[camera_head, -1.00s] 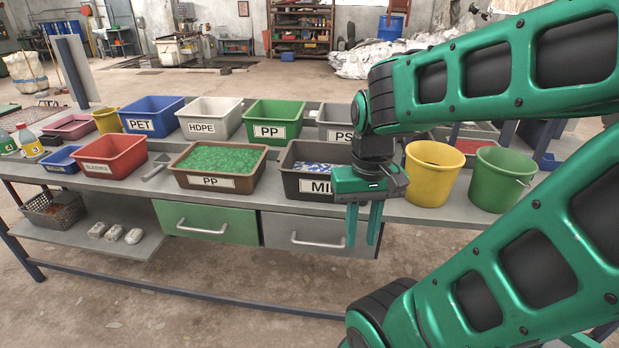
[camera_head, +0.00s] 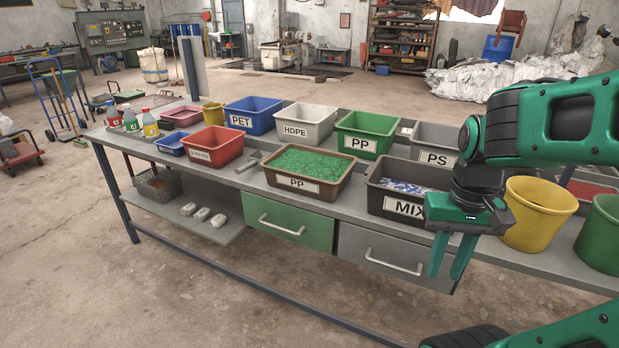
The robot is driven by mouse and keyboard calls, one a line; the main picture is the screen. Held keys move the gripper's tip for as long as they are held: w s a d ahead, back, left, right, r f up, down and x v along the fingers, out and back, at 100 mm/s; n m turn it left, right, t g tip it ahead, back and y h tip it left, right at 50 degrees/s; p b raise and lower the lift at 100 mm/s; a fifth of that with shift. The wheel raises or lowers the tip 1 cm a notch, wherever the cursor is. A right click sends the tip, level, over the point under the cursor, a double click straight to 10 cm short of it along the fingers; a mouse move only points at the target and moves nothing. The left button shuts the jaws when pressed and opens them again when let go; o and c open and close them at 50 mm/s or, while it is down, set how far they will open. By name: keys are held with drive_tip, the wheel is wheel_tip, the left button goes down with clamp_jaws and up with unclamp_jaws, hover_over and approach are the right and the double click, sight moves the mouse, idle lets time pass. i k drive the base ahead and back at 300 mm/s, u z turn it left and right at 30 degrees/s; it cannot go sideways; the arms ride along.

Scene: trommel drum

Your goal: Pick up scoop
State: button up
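A small grey metal tool, which looks like the scoop (camera_head: 249,161), lies on the bench top between the red bin (camera_head: 213,147) and the brown PP bin (camera_head: 310,178). Its exact shape is hard to make out at this size. My gripper (camera_head: 449,272) points down in front of the bench edge, by the dark MIX bin (camera_head: 403,207), well to the right of the scoop. Its two green fingers are apart with nothing between them.
Blue PET (camera_head: 252,116), grey HDPE and green PP bins (camera_head: 367,135) stand in the back row. A yellow bucket (camera_head: 538,214) and a green bucket (camera_head: 602,236) stand right of my gripper. Bottles (camera_head: 131,121) stand at the left end. The floor in front is clear.

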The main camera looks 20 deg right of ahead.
sight(254, 160)
drive_tip(key=k, duration=0.65)
drive_tip(key=u, duration=0.4)
drive_tip(key=i, duration=0.85)
drive_tip(key=u, duration=0.4)
drive_tip(key=i, duration=1.2)
drive_tip(key=z, duration=0.95)
drive_tip(key=i, duration=0.6)
drive_tip(key=z, duration=0.35)
